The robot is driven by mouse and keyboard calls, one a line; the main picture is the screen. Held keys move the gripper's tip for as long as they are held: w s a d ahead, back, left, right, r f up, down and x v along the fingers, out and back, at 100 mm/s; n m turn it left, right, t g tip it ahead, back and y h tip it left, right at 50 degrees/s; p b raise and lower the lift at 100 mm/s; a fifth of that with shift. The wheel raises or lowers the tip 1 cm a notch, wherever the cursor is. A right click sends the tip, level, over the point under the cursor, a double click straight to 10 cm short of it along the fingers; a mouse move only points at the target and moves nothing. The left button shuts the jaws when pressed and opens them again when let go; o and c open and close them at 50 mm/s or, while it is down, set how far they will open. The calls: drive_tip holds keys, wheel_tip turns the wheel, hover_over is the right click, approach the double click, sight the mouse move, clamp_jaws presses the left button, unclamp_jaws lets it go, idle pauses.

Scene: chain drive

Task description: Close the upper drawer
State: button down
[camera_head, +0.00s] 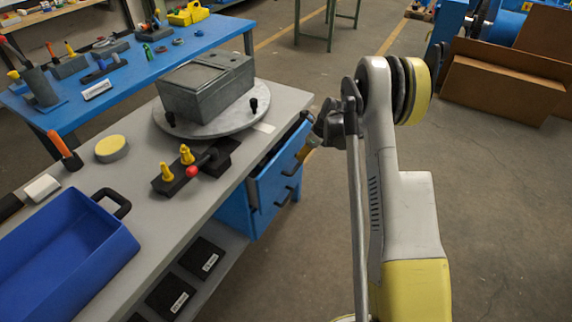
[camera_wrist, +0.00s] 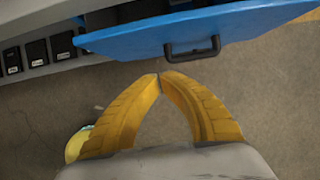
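The upper drawer (camera_head: 284,158) is a blue drawer under the workbench top, standing pulled out, with part of its dark inside showing. In the wrist view its blue front (camera_wrist: 125,38) crosses the top of the picture, with a dark handle (camera_wrist: 192,49) on it. My gripper (camera_wrist: 159,75) has its two yellow fingers together at the tips, with nothing between them. The tips lie just outside the drawer front, left of the handle in the wrist view; I cannot tell whether they touch. In the head view my gripper (camera_head: 307,150) is beside the drawer front, partly hidden by my wrist.
A lower blue drawer (camera_head: 265,207) sits below. The grey workbench (camera_head: 262,140) carries a turntable (camera_head: 215,124) with a metal box (camera_head: 207,90), and a blue bin (camera_head: 60,255). Black bins (camera_head: 202,258) stand on its shelf. Open floor (camera_head: 500,220) lies to the right.

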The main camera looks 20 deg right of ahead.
sight(271, 176)
drive_tip(key=s+a+f+t+y+b, duration=0.1)
drive_tip(key=s+a+t+y, duration=0.15)
drive_tip(key=s, duration=0.45)
drive_tip(key=shift+t, duration=0.45)
drive_tip(key=b+x, duration=0.1)
drive_tip(key=x, duration=0.3)
drive_tip(key=b+x, duration=0.2)
drive_tip(key=x, duration=0.2)
drive_tip(key=r+b+x, duration=0.1)
drive_tip(key=b+x, duration=0.1)
drive_tip(key=x, duration=0.2)
drive_tip(key=shift+w+a, duration=0.35)
drive_tip(key=shift+w, duration=0.05)
drive_tip(key=shift+w+a+r+b, duration=0.25)
drive_tip(key=shift+w+a+b, duration=0.2)
drive_tip(key=shift+w, duration=0.1)
drive_tip(key=w+a, duration=0.1)
drive_tip(key=w, duration=0.1)
drive_tip(key=w+a, duration=0.2)
drive_tip(key=shift+w+a, duration=0.15)
drive_tip(key=shift+a, duration=0.05)
drive_tip(key=shift+d, duration=0.1)
